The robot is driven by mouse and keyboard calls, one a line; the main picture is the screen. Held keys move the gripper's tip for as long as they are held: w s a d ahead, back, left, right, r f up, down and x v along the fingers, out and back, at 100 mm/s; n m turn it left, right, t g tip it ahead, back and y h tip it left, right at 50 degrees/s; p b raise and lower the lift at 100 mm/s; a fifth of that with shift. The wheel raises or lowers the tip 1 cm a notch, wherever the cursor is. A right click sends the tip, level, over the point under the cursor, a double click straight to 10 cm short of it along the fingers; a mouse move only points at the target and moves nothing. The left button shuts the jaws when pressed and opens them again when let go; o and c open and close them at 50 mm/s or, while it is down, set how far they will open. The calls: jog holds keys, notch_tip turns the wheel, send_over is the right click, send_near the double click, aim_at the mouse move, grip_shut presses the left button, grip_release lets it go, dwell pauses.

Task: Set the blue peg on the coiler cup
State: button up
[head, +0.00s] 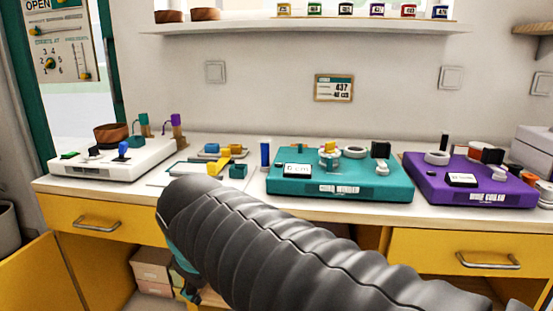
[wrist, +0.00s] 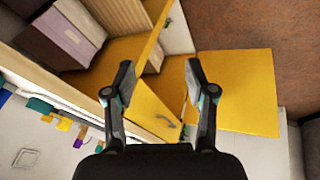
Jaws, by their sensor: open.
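A blue peg (head: 265,154) stands upright on the counter, just left of the teal board (head: 340,184). The purple board (head: 418,183) at the right has a front label that seems to end in "COILER". A white ring-shaped cup (head: 437,157) sits on its back left; I cannot tell if it is the coiler cup. My gripper (wrist: 158,84) is open and empty in the wrist view, pointing at yellow cabinet fronts below the counter. In the head view my arm hides most of it, well below and left of the peg.
A white board (head: 100,166) with a brown bowl (head: 111,134) and another blue piece (head: 123,147) stands at the left. A tray with yellow pieces (head: 225,153) lies left of the peg. An open yellow cabinet door (wrist: 235,90) is near my gripper.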

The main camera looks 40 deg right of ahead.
jog(key=w+d+r+n+g+h+b, duration=0.3)
jog(key=w+d+r+n+h, duration=0.4)
jog(key=w+d, duration=0.45)
jog(key=w+d+r+n+g+h+b, duration=0.35)
jog(key=w+d+r+n, duration=0.4)
jog(key=w, duration=0.65)
jog(key=m+b, duration=0.2)
jog(key=b, duration=0.1)
send_over(265, 165)
jog(key=shift+n+h, duration=0.25)
jog(key=shift+h, duration=0.1)
jog(key=shift+w+d+f, duration=0.15)
jog(key=shift+f, duration=0.65)
jog(key=shift+w+d+f, duration=0.15)
jog(key=shift+f, duration=0.6)
jog(key=shift+w+d+f, duration=0.15)
jog(key=shift+f, duration=0.65)
jog(key=shift+t, duration=0.25)
grip_shut()
